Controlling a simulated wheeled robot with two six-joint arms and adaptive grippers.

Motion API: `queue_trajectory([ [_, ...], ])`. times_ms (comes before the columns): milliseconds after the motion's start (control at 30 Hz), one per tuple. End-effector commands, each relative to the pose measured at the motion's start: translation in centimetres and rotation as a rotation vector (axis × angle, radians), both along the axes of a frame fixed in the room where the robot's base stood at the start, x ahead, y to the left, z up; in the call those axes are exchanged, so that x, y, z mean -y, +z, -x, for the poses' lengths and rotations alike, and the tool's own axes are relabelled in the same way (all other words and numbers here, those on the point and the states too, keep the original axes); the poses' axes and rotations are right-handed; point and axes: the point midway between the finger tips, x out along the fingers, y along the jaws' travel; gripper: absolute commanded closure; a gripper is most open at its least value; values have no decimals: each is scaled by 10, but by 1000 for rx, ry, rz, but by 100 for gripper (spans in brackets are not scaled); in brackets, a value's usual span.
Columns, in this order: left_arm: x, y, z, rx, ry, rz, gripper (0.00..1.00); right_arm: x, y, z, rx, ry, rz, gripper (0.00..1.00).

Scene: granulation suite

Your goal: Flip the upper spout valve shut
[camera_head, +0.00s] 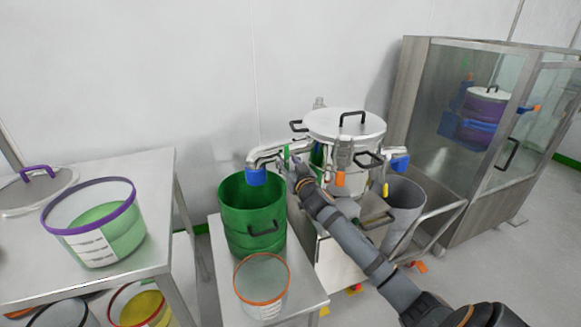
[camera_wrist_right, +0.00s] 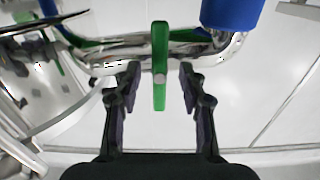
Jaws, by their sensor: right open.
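The upper spout valve has a green lever (camera_head: 286,154) on a shiny metal spout pipe (camera_head: 267,152) with a blue end (camera_head: 256,177). The pipe comes out of the left side of a steel vessel with a white lid (camera_head: 345,125). My right gripper (camera_head: 296,171) is at the pipe, beside the lever. In the right wrist view the green lever (camera_wrist_right: 160,65) stands upright across the pipe, between the two open fingers, with a gap on each side. The blue end (camera_wrist_right: 231,13) is at the upper right. My left gripper is out of view.
A green bin (camera_head: 252,215) stands below the spout's blue end. A clear container with an orange rim (camera_head: 262,285) stands in front of it. A grey bin (camera_head: 402,205) is right of the vessel. A steel table (camera_head: 150,180) holds a purple-rimmed tub (camera_head: 95,225). A glass cabinet (camera_head: 480,120) is at right.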

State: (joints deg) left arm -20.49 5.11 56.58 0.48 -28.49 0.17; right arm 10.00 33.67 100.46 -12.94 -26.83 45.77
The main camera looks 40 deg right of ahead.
Motion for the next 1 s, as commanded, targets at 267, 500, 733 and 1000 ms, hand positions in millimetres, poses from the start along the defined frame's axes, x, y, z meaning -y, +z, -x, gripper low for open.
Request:
queue_trajectory([
  [267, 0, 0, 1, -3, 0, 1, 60, -14, -2, 55, -8, 5, 12, 58],
  [500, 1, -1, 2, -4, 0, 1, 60, -24, -1, 99, -7, 2, 13, 58],
  [733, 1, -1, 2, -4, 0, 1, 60, -28, -1, 113, -3, 2, 3, 58],
  [1000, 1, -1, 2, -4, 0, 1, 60, -28, 0, 115, 1, 1, 0, 58],
])
